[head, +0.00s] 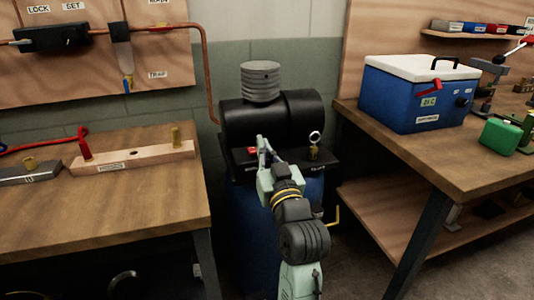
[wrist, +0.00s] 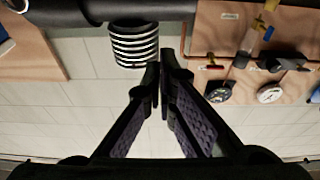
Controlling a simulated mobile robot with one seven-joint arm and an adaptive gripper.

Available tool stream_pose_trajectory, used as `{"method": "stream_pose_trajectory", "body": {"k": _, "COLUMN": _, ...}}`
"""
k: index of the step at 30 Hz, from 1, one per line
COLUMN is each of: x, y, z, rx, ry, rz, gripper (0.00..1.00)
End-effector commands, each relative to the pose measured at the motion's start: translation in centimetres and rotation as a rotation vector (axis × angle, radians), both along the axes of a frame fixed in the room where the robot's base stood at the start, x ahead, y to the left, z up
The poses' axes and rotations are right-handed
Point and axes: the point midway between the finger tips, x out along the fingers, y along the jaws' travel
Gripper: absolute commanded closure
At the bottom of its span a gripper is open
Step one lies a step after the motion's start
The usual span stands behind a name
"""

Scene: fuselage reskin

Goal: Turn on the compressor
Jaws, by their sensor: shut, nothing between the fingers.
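The compressor stands between two benches in the head view, with a blue tank (head: 240,215), a black motor housing (head: 290,115) and a grey finned cylinder (head: 260,82) on top. A red switch (head: 252,151) sits on its black front panel, left of a brass fitting with a ring (head: 314,145). My gripper (head: 262,142) is shut and empty, just right of the red switch in the picture; I cannot tell whether it touches the panel. In the wrist view my gripper (wrist: 163,70) shows shut, close to the finned cylinder (wrist: 134,45). The switch is not visible there.
A left bench (head: 130,210) holds a wooden block with fittings (head: 135,157). A right bench (head: 375,120) carries a blue cooler-like box (head: 410,98) and a green case (head: 501,136). A copper pipe (head: 209,85) runs down the wall beside the compressor.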

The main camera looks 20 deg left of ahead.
Motion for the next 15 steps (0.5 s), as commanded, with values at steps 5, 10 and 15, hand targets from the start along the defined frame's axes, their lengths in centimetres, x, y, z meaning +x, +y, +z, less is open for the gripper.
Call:
{"method": "stream_pose_trajectory", "body": {"k": 5, "x": 3.2, "y": 2.3, "z": 1.3, "rx": 0.0, "ry": 0.001, "rz": 0.002, "gripper": 1.0}}
{"method": "stream_pose_trajectory", "body": {"k": 10, "x": 4.5, "y": 3.1, "z": -0.3, "rx": -0.002, "ry": 0.006, "rz": 0.0, "gripper": 1.0}}
{"method": "stream_pose_trajectory", "body": {"k": 15, "x": 4.2, "y": 2.9, "z": -2.1, "rx": -0.001, "ry": 0.002, "rz": 0.0, "gripper": 1.0}}
